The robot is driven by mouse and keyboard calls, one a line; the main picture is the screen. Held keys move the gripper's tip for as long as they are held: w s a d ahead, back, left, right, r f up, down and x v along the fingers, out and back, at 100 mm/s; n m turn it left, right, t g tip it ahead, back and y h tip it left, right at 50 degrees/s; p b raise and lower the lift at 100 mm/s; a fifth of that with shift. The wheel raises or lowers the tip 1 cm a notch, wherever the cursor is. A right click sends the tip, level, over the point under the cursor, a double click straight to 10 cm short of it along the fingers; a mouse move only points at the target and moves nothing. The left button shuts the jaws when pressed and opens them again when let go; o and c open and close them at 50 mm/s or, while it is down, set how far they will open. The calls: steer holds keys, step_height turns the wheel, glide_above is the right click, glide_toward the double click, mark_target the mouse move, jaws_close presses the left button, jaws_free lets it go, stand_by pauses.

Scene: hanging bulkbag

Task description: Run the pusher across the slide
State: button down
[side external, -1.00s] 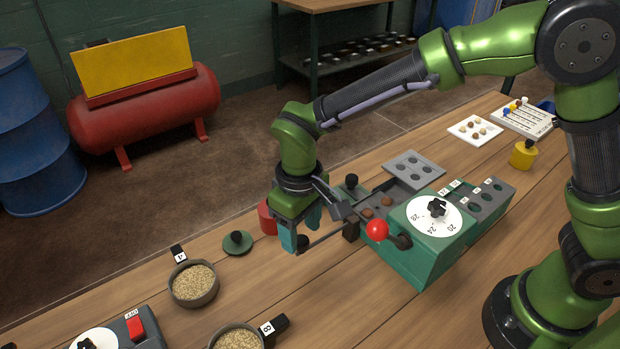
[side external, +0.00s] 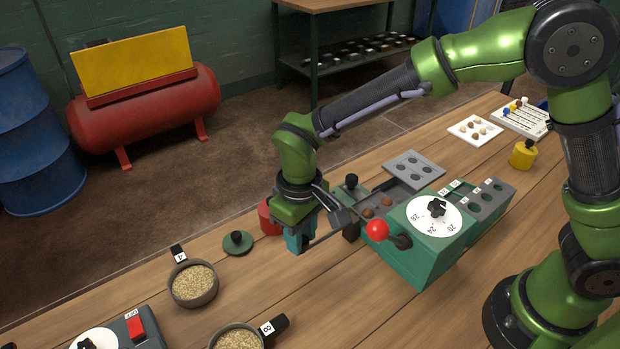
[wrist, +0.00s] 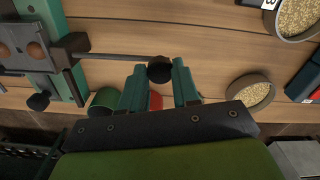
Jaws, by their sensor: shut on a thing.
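The pusher is a thin grey rod (side external: 326,237) ending in a dark round knob (wrist: 160,69). My gripper (side external: 299,243) is shut on the knob, which shows between its two teal fingertips in the wrist view. In the side view the fingers hide the knob. The rod runs from my gripper to the slide (side external: 400,194), a grey channel on the green machine (side external: 425,258). Two brown balls (side external: 368,212) sit at the near end of the slide; they also show at the left of the wrist view (wrist: 35,50).
A red-balled lever (side external: 377,230) and a numbered white dial (side external: 432,216) are on the machine. A red can (side external: 268,217) stands just behind my gripper. The front right table is clear.

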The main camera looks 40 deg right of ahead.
steer(key=shift+d, duration=0.1)
steer(key=d, duration=0.9)
steer(key=c, duration=0.8)
jaws_free()
step_height(320, 180, up, 17)
steer(key=shift+w, duration=0.1)
